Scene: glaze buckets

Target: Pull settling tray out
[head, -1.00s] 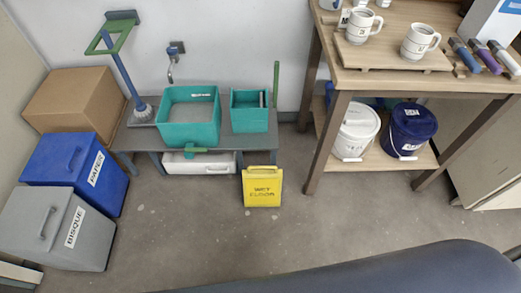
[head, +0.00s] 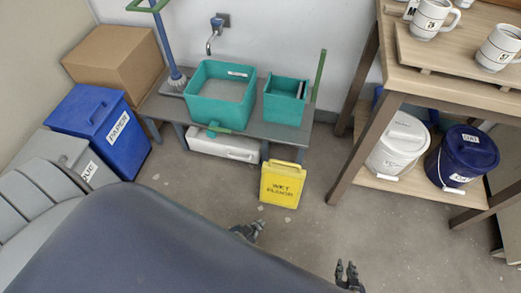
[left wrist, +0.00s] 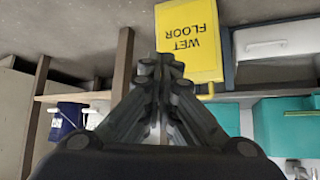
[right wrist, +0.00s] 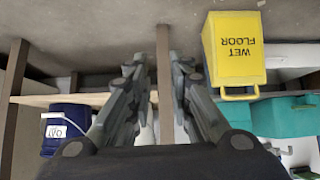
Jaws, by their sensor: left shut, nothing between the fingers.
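The settling tray appears to be the white, low drawer-like box (head: 223,145) under the grey bench, below the teal sink. A handle shows on its front face. It also shows upside down at the upper right of the left wrist view (left wrist: 278,40). My left gripper (head: 250,229) is shut and empty, in front of the bench and nearer to me than the yellow sign. My right gripper (head: 347,272) is open and empty, further right and nearer to me. Neither gripper touches the tray.
A yellow wet-floor sign (head: 283,184) stands on the floor just right of the tray's front. Blue (head: 102,128) and grey (head: 75,158) bins stand left. A wooden table (head: 362,120) with buckets on its lower shelf stands right.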

